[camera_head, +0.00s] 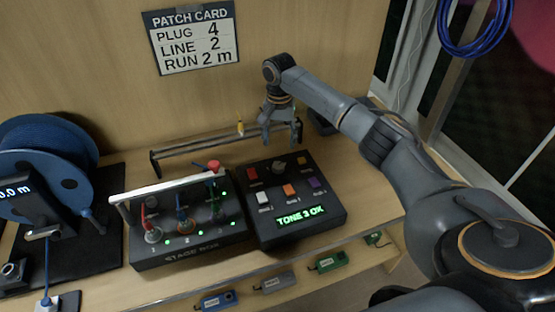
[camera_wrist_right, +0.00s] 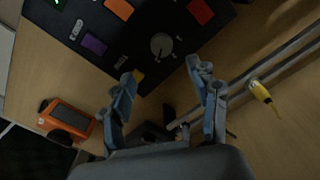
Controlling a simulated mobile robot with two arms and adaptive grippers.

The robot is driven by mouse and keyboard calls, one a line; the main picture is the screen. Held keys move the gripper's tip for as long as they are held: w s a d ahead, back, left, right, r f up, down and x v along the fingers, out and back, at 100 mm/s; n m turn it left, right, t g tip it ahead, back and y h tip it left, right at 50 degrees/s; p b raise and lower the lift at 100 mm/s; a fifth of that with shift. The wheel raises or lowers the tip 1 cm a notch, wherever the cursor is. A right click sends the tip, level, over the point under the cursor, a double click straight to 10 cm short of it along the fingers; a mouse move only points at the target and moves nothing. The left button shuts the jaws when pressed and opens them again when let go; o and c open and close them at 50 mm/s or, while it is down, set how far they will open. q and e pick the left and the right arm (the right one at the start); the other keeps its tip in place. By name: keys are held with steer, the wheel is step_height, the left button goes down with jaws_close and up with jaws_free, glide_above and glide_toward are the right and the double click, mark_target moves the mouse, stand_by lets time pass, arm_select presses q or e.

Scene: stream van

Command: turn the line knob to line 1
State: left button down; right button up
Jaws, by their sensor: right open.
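The line knob is likely the round grey knob (camera_head: 279,168) at the back of the black control box (camera_head: 330,222). It also shows in the right wrist view (camera_wrist_right: 162,45), with small marks around it; its setting is too small to read. My right gripper (camera_head: 281,143) points down just behind and above the knob. Its fingers are open and empty, and in the wrist view the knob lies just beyond the fingertips (camera_wrist_right: 161,72). The green display (camera_head: 301,217) reads "TONE 3 OK". My left gripper is not in view.
The stage box (camera_head: 190,250) with a white bar and plugs stands left of the control box. A metal rail (camera_head: 200,144) runs behind both. A blue cable reel (camera_head: 45,150) stands at left. The patch card (camera_head: 192,40) reads plug 4, line 2, run 2 m.

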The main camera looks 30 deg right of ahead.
glide_above(278, 165)
step_height(278, 165, down, 6)
steer(key=shift+s+f+p, duration=0.1)
steer(key=shift+p, duration=0.25)
step_height(278, 165, down, 4)
steer(key=shift+r, duration=0.2)
steer(key=shift+f, duration=0.2)
steer(key=shift+c, duration=0.2)
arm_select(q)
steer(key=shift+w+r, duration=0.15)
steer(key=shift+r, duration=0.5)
arm_select(e)
steer(key=c, duration=1.1)
